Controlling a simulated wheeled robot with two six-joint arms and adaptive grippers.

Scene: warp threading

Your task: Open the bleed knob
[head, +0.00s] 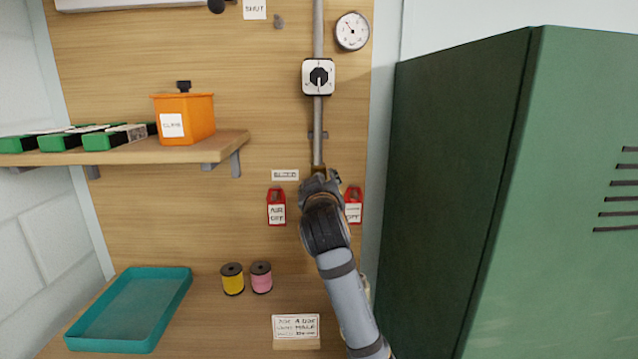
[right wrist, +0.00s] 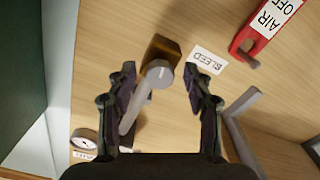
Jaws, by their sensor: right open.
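The bleed knob (right wrist: 158,74) is a small grey round knob with a pale line on its face, on a brass block (right wrist: 161,47) at the end of a grey pipe. In the right wrist view it lies between the two fingers of my right gripper (right wrist: 159,80), which is open, with a gap on each side. The BLEED label (right wrist: 207,60) is beside it. In the head view my right gripper (head: 321,181) is at the pipe's lower end and hides the knob; a bit of the brass block (head: 318,169) shows above. My left gripper is not in view.
Red AIR OFF tags (head: 276,206) hang on either side of my right gripper. Above are a rotary switch (head: 318,77) and a gauge (head: 352,31). A shelf (head: 215,147) with an orange pot (head: 190,118) is left; a green cabinet (head: 450,180) stands right.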

